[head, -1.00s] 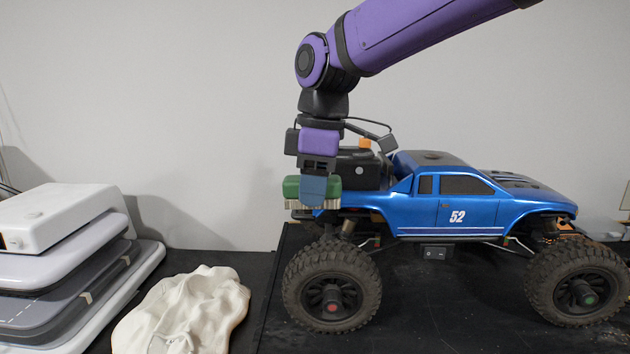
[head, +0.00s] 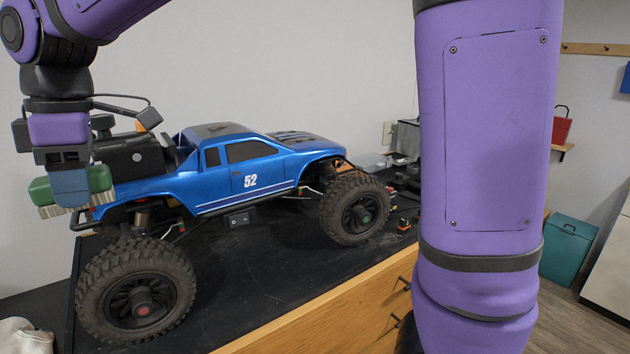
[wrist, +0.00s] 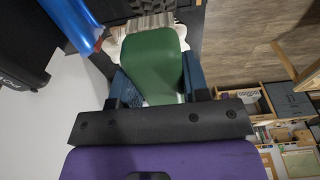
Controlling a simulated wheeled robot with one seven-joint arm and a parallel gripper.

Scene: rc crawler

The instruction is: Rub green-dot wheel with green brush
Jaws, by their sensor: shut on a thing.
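My gripper (head: 69,190) is shut on the green brush (head: 97,179), whose pale bristles point down. It is held at the rear of the blue truck, above the rear wheel. In the wrist view the green brush (wrist: 153,65) sits between the blue fingers (wrist: 160,88). The green-dot wheel (head: 355,209) is the truck's front wheel, at the right, with a small green dot at its hub. The red-dot wheel (head: 136,293) is the rear one, nearer and at the left. The brush is well apart from the green-dot wheel.
The blue truck (head: 222,186) stands on a black bench top (head: 262,265) with wooden drawers (head: 345,310) below. My purple arm link fills the right middle. A white cloth (head: 22,337) lies at the lower left. Small items stand behind the front wheel.

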